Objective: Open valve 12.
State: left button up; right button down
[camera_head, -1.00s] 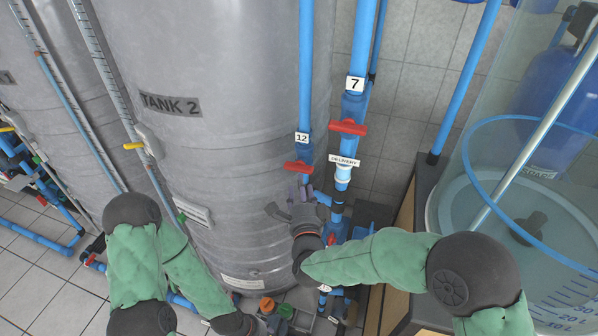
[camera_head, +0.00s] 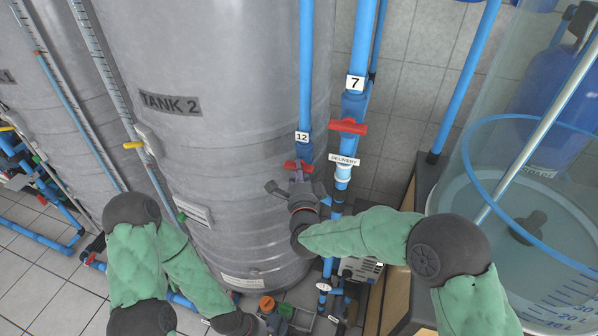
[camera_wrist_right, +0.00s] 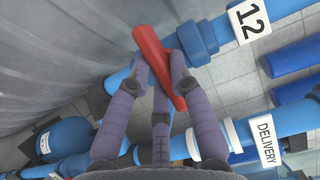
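Valve 12 is on the blue vertical pipe in front of tank 2, below the white tag 12 (camera_head: 302,137). Its red handle (camera_head: 291,164) also shows in the right wrist view (camera_wrist_right: 153,52), lying slantwise. My right gripper (camera_head: 299,180) is just below the valve. In the right wrist view its fingers (camera_wrist_right: 159,68) lie on both sides of the red handle, close to it. Whether they press on it is unclear. My left gripper (camera_head: 274,322) is low at the bottom edge, far from the valve, and only partly visible.
Another red-handled valve (camera_head: 347,127) with tag 7 (camera_head: 355,83) stands just right, above the DELIVERY label (camera_head: 344,159). Tank 2 (camera_head: 230,100) is close on the left. A clear water tank (camera_head: 520,260) stands at the right.

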dwell(0.4)
jog(key=shift+r+n+g+p, duration=0.1)
jog(key=shift+n+g+p, duration=0.4)
jog(key=shift+n, duration=0.4)
jog(key=shift+r+n+g+h+p, duration=0.15)
jog(key=shift+n+g+h+p, duration=0.25)
jog(key=shift+n+p, duration=0.65)
jog(key=n+g+h+p, duration=0.1)
jog(key=n+p, duration=0.1)
jog(key=p, duration=0.1)
jog(key=n+g+h+p, duration=0.1)
jog(key=n+p, duration=0.2)
jog(key=p, duration=0.1)
jog(key=n+h+p, duration=0.1)
jog(key=n+p, duration=0.1)
jog(key=p, duration=0.2)
jog(key=shift+r+g, duration=0.35)
jog(key=shift+g, duration=0.05)
jog(key=shift+f+n+h+p, duration=0.1)
jog(key=shift+n+h+p, duration=1.05)
jog(key=shift+p, duration=0.65)
jog(key=shift+g, duration=0.3)
jog(key=c, duration=1.1)
grip_release()
